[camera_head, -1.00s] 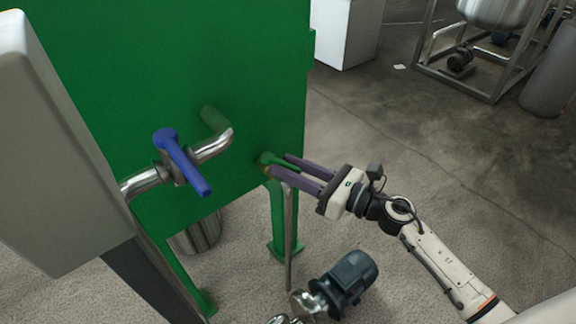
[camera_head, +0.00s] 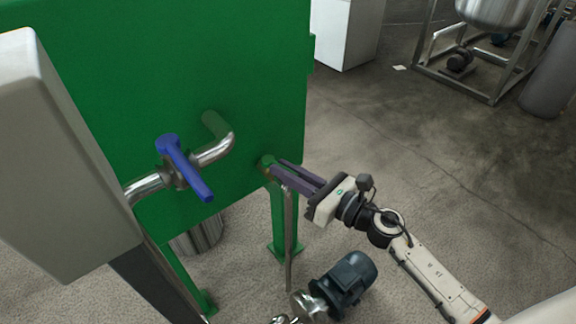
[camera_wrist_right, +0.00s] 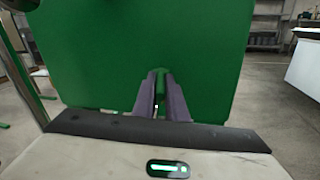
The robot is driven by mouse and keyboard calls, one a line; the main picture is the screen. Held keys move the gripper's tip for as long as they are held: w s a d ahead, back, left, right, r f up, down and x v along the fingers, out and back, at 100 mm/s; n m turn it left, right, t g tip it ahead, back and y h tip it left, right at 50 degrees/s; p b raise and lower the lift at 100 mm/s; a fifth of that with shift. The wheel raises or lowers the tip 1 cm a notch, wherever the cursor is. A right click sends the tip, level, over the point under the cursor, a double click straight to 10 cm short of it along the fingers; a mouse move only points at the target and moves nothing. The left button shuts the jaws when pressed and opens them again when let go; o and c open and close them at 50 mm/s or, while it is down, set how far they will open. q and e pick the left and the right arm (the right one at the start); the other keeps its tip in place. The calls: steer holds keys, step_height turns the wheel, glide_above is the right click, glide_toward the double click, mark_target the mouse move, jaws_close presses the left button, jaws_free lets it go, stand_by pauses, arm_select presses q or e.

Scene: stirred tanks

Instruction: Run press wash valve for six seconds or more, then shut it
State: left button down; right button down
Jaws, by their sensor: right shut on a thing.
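A small green valve handle (camera_head: 266,161) sits low on the right part of the green press panel (camera_head: 262,80), above a thin vertical pipe (camera_head: 288,235). My right gripper (camera_head: 282,172) reaches it from the right, its purple fingers shut on the handle. In the right wrist view the green handle (camera_wrist_right: 161,82) stands between the two fingers (camera_wrist_right: 162,95), in front of the green panel. The fingers hide much of the handle and the valve body. No flow of water can be made out. My left gripper is not in view.
A blue lever (camera_head: 185,168) on a bent steel pipe (camera_head: 213,152) sits left of my right gripper. A grey box (camera_head: 55,150) fills the left edge. A dark motor (camera_head: 350,277) stands on the floor below. Open floor (camera_head: 430,150) lies to the right.

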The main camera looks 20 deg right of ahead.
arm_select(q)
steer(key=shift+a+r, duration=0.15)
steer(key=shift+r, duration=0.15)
arm_select(e)
steer(key=shift+s+a+m+t+h, duration=0.15)
steer(key=shift+a+m+t+h, duration=0.1)
steer(key=shift+m+t+h, duration=0.45)
steer(key=c, duration=1.8)
jaws_free()
steer(key=shift+o, duration=0.2)
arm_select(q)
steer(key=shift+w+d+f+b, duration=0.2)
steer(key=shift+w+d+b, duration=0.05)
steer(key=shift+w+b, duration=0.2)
arm_select(e)
steer(key=v, duration=1)
steer(key=shift+s+r, duration=0.15)
steer(key=shift+r, duration=0.05)
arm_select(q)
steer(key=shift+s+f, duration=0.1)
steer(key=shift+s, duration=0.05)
